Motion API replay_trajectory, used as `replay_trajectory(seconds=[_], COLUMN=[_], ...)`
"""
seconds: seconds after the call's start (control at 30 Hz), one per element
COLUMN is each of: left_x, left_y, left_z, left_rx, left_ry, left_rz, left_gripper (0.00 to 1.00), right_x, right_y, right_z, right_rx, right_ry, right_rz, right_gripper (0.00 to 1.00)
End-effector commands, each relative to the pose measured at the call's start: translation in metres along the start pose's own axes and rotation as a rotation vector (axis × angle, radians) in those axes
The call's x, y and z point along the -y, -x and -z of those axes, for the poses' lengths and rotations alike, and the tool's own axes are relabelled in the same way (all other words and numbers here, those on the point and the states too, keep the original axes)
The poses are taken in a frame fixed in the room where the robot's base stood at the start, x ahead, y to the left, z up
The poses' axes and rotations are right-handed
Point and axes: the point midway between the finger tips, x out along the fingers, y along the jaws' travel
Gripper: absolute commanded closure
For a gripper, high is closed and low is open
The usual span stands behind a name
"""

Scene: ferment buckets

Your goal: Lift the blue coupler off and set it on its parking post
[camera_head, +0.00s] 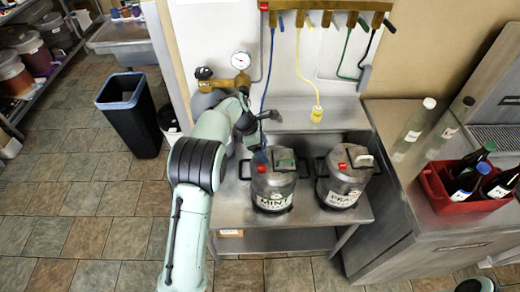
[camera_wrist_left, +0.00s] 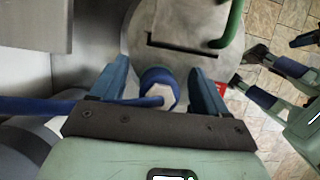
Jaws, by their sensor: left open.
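The blue coupler (camera_wrist_left: 158,88) sits between the two blue fingers of my open left gripper (camera_wrist_left: 162,85) in the wrist view. Small gaps show beside it, and a blue hose (camera_wrist_left: 60,105) runs in from the left. In the head view my left gripper (camera_head: 260,146) is over the back left of the MINT keg (camera_head: 272,187), and the coupler is hard to separate from the fingers. I cannot make out a free parking post.
A second keg (camera_head: 345,182) stands just right on the steel bench (camera_head: 308,215). A yellow coupler (camera_head: 316,114) stands behind, under a brass manifold (camera_head: 325,5) with hanging hoses. A red crate (camera_head: 435,190) of bottles is on the right counter. A black bin (camera_head: 130,115) stands left.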

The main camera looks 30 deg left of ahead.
Motion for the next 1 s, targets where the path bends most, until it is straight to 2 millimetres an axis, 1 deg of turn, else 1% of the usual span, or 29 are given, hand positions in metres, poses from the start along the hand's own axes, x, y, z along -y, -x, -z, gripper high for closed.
replay_trajectory(seconds=[0.03, 0.07, 0.1, 0.17, 0.2, 0.23, 0.5, 0.57, 0.63, 0.77, 1.0], left_x=[0.000, 0.000, 0.000, 0.000, 0.000, 0.000, 0.000, -0.001, -0.001, -0.002, -0.003], left_y=[0.001, 0.001, 0.001, 0.001, 0.001, 0.001, 0.002, 0.006, 0.014, 0.039, 0.105], left_z=[0.000, 0.000, 0.000, 0.000, 0.000, 0.000, -0.001, -0.003, -0.006, -0.017, -0.045], left_rx=[0.000, 0.000, 0.000, 0.000, 0.000, 0.000, 0.001, 0.002, 0.003, 0.004, 0.005], left_ry=[0.000, 0.000, 0.000, 0.000, 0.000, 0.000, 0.000, -0.001, -0.002, -0.003, -0.004], left_rz=[0.000, 0.000, 0.000, 0.000, 0.000, 0.000, -0.001, -0.001, -0.002, -0.004, -0.008], left_gripper=[0.28, 0.38, 0.51, 0.70, 0.83, 0.89, 0.90, 0.90, 0.90, 0.90, 0.90], right_x=[0.000, 0.000, 0.000, 0.000, 0.000, 0.000, 0.000, 0.001, 0.002, 0.006, 0.018], right_y=[0.000, 0.000, 0.000, 0.000, 0.000, 0.000, 0.001, 0.002, 0.004, 0.010, 0.029], right_z=[0.000, 0.000, 0.000, 0.000, 0.000, 0.000, 0.000, 0.001, 0.002, 0.006, 0.020], right_rx=[0.000, 0.000, 0.000, 0.000, 0.000, 0.000, 0.000, -0.001, -0.003, -0.008, -0.027], right_ry=[0.000, 0.000, 0.000, 0.000, 0.000, 0.000, 0.000, 0.001, 0.001, 0.003, 0.010], right_rz=[0.000, 0.000, 0.000, 0.000, 0.000, 0.000, 0.000, 0.000, 0.001, 0.003, 0.010], right_gripper=[0.57, 0.57, 0.57, 0.57, 0.57, 0.57, 0.57, 0.57, 0.57, 0.57, 0.57])
